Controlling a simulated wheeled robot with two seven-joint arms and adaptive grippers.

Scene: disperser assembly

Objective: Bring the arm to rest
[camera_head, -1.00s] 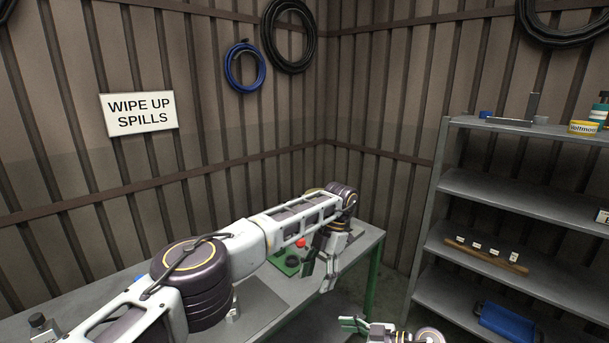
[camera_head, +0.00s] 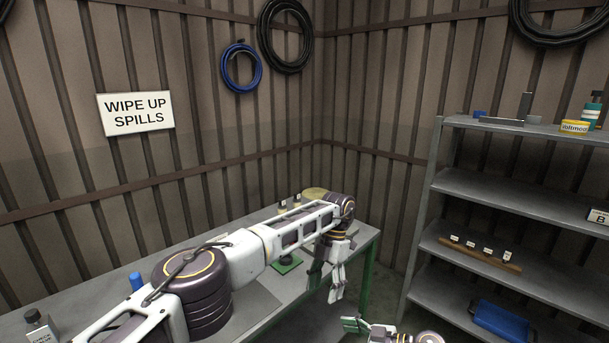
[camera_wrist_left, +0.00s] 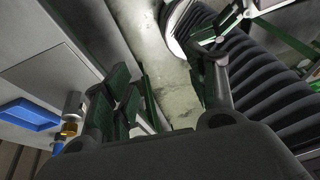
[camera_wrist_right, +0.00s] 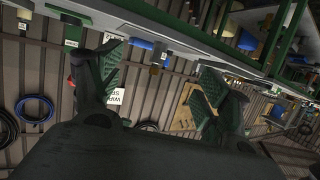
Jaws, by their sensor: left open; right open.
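My left gripper (camera_head: 326,283) hangs downward at the right end of the grey workbench (camera_head: 262,297). It is open, with nothing seen between its fingers. In the left wrist view its fingers (camera_wrist_left: 165,92) are spread apart over the floor and part of my own body. My right gripper (camera_head: 356,326) shows only partly at the bottom edge of the head view. In the right wrist view its fingers (camera_wrist_right: 157,82) are wide apart and empty. Most of my right arm is out of view.
A green block (camera_head: 287,265) and a blue cylinder (camera_head: 136,282) are on the workbench, partly hidden by my left arm. A grey shelf unit (camera_head: 490,188) stands to the right, holding a blue tray (camera_head: 499,321).

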